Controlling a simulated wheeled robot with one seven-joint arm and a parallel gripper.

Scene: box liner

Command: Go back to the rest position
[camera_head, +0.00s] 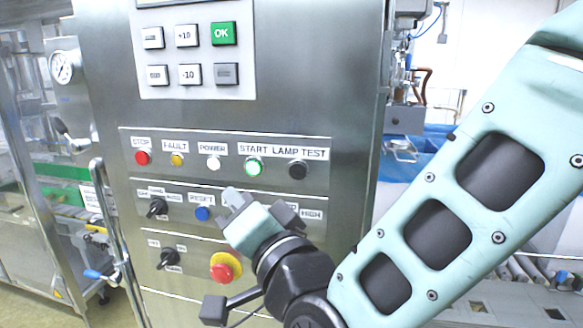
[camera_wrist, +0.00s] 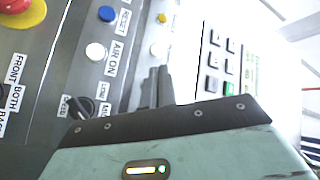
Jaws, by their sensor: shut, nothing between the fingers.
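My gripper (camera_head: 238,200) is in front of the steel control panel (camera_head: 345,110) in the head view, just right of the blue RESET button (camera_head: 203,213). Its fingers are shut with nothing between them. In the wrist view the dark fingers (camera_wrist: 155,88) lie side by side, pointing towards the panel. I cannot tell how far the fingertips are from the panel. My gripper hides part of the panel's middle row. The white AIR ON button (camera_wrist: 95,50) shows in the wrist view.
The panel has STOP (camera_head: 142,157), FAULT (camera_head: 177,160), POWER (camera_head: 213,163), START (camera_head: 253,168) and LAMP TEST (camera_head: 297,169) buttons. A red emergency stop (camera_head: 225,267) sits below my gripper. A keypad (camera_head: 191,55) is above. A door handle (camera_head: 104,215) stands out at left.

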